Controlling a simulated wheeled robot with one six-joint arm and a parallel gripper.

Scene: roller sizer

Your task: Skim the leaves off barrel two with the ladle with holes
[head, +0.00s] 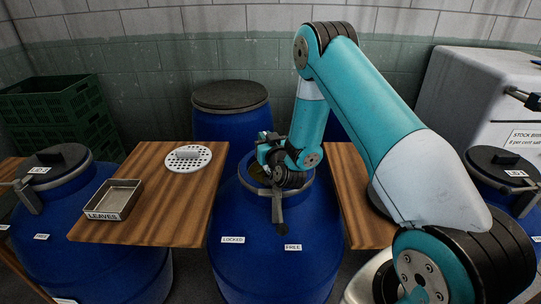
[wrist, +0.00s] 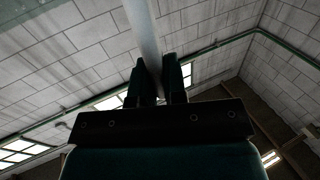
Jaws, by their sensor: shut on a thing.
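The middle blue barrel (head: 270,255) stands open between two wooden boards; I take it as barrel two. A brownish patch (head: 257,173) shows in its mouth, too small to tell as leaves. My gripper (head: 264,150) is over this mouth. In the wrist view my gripper (wrist: 156,68) is shut on a pale straight rod (wrist: 147,28), which looks like the ladle's handle. The ladle's bowl is not visible in either view. A metal tray marked LEAVES (head: 115,199) sits on the left board and looks empty.
Lidded barrels stand left (head: 60,245), right and behind (head: 231,120). Green crates (head: 60,112) and a white cabinet (head: 475,95) stand at the back. A clamp lever (head: 277,207) hangs at the open barrel's front rim.

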